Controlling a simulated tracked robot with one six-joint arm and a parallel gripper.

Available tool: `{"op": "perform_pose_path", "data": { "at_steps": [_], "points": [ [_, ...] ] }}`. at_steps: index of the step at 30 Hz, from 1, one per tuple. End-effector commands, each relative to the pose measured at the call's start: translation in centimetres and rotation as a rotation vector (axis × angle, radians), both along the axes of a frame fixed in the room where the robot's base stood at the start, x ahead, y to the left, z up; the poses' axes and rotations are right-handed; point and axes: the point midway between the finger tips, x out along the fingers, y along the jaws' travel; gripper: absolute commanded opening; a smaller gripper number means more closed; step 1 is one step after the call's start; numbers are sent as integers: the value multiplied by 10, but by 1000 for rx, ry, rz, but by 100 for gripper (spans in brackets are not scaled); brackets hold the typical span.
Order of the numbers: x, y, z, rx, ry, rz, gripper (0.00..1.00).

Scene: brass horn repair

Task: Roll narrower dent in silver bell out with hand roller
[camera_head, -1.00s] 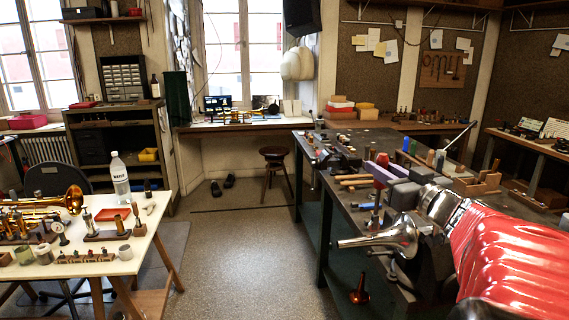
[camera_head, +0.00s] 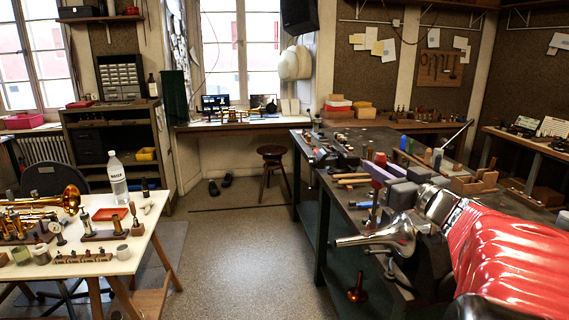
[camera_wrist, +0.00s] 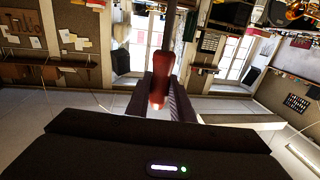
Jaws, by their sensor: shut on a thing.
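The silver bell (camera_head: 375,239) lies sideways at the near edge of the dark workbench, its narrow end to the left. It is beside the dark end of my arm, which partly hides that area. No dent can be made out at this size. In the wrist view my gripper (camera_wrist: 160,101) is shut on a reddish-brown tool handle (camera_wrist: 158,84), with a dark shaft running up out of the frame. The bell cannot be made out in the wrist view.
A white table (camera_head: 95,262) with brass instruments and a bottle (camera_head: 117,180) stands left. The floor between is clear.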

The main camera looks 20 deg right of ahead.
Motion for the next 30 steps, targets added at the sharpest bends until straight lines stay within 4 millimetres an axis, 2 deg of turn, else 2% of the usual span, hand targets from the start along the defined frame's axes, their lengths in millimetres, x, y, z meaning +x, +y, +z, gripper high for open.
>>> {"op": "perform_pose_path", "data": {
  "at_steps": [20, 30],
  "points": [
    [1, 1, -8, -1, 0, 2, 0],
    [3, 9, -8, -1, 0, 2, 0]
  ]
}}
